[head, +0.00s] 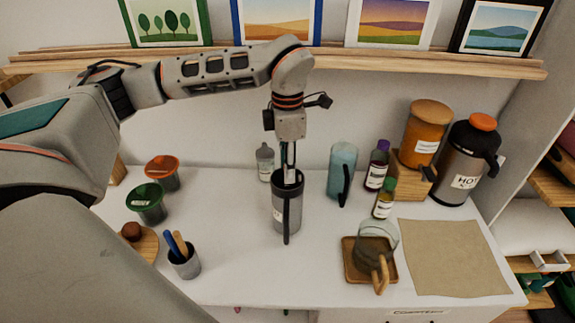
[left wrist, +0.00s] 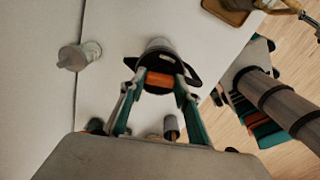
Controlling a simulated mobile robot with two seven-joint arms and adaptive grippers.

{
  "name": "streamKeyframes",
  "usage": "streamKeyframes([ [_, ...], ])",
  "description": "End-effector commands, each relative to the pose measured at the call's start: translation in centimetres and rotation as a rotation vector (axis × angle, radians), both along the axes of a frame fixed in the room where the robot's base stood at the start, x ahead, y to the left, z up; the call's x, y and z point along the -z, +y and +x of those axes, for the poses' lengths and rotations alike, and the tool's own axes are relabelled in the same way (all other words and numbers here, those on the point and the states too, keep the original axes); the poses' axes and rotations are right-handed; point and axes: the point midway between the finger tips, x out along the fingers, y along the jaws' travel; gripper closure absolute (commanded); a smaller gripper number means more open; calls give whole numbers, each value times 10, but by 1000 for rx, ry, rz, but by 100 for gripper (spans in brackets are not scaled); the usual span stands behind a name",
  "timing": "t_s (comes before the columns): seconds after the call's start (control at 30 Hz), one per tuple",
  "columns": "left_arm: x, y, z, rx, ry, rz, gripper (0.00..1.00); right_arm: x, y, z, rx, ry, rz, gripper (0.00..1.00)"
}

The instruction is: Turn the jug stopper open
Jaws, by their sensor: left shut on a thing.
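A dark grey jug (head: 280,212) with a long black handle stands upright on the white counter, left of the middle in the head view. My left gripper (head: 289,172) points straight down into its top. In the left wrist view, the teal fingers of my left gripper (left wrist: 160,88) are on either side of the orange jug stopper (left wrist: 160,80) and shut on it. The stopper sits in the jug's black top; fingers hide it in the head view. My right gripper is not in view.
Close behind the jug is a small grey bottle (head: 265,162); to the right stand a teal jug (head: 342,165) and a purple-capped bottle (head: 376,170). A glass mug (head: 374,250) is front right. A HOT flask (head: 462,165) stands back right. The mat (head: 450,258) is bare.

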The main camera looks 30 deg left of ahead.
Motion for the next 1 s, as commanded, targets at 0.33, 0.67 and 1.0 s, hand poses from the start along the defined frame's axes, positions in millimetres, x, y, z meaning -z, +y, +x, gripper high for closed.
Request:
streamKeyframes([
  [0.33, 1, 0, 0, -322, 1, 0, 90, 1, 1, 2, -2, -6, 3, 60],
  [0.67, 1, 0, 0, -635, 0, 0, 90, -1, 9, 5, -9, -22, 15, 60],
  [1.0, 1, 0, 0, -957, 0, 0, 90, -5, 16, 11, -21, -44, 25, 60],
])
